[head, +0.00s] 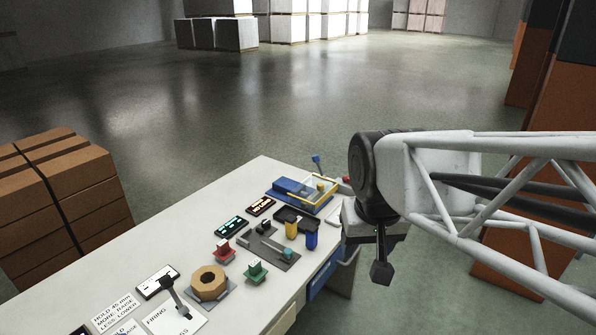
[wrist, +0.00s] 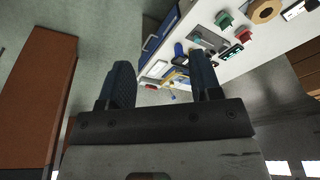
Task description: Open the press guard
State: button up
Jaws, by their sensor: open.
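The press is a low blue unit (head: 290,188) at the far right corner of the white bench. Its guard, a yellow-edged frame with a clear panel (head: 328,196), lies over the press's right part; I cannot tell its exact angle. A blue-knobbed lever (head: 316,160) stands behind it. My gripper (head: 381,272) hangs off the bench's right side, apart from the guard and pointing down. In the wrist view my gripper (wrist: 163,78) is open and empty, with the yellow guard partly visible between and beyond its fingers.
The white bench (head: 200,219) holds black trays, yellow and blue blocks, red and green knobs, a wooden octagonal ring (head: 209,283) and a dark lever. Brown stacks (head: 62,200) stand left.

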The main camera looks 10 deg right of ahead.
jog(key=w+d+r+m, duration=0.1)
jog(key=w+r+m, duration=0.2)
jog(key=w, duration=1.5)
jog(key=m+g, duration=0.2)
jog(key=m, duration=0.6)
send_over(320, 184)
jog(key=f, duration=1.7)
jog(key=s+f, duration=0.1)
jog(key=f, duration=0.7)
jog(key=shift+f, duration=0.25)
jog(key=shift+w+f, duration=0.4)
jog(key=shift+f, duration=0.05)
jog(key=shift+f, duration=3.9)
jog(key=shift+c, duration=0.3)
